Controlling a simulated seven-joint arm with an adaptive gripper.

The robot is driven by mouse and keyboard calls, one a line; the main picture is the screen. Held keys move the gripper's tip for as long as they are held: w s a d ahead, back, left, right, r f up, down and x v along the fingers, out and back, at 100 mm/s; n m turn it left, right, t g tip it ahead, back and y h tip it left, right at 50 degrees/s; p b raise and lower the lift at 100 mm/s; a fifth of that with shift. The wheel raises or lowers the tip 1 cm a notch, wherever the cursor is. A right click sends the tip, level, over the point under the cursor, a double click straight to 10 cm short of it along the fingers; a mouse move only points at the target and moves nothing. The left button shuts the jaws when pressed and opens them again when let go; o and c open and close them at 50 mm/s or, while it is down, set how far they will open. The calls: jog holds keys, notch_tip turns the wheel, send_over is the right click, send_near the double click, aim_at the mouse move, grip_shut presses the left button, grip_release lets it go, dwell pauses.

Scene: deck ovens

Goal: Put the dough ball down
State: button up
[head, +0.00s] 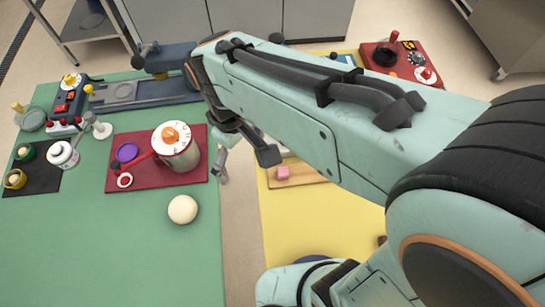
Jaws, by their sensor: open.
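The dough ball (182,209) is a smooth, cream-coloured ball. It rests on the green tabletop (130,262), just in front of the dark red mat (196,180). My gripper (244,165) is partly hidden under my arm, above the gap between the green and yellow tables. It is open and holds nothing that I can see. It is to the right of the dough ball and clear of it in the picture. Its exact height above the tables is hard to tell.
A white-topped pot with an orange knob (176,147) and a purple piece (127,152) are on the red mat. A pink block (283,173) lies on a wooden board on the yellow table (300,225). Jars and small devices crowd the left. The front green area is clear.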

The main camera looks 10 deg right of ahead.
jog(key=s+d+r+m+y, duration=0.1)
jog(key=s+d+m, duration=0.7)
jog(key=s+d, duration=0.2)
jog(key=shift+s+r, duration=0.35)
jog(key=shift+o, duration=0.4)
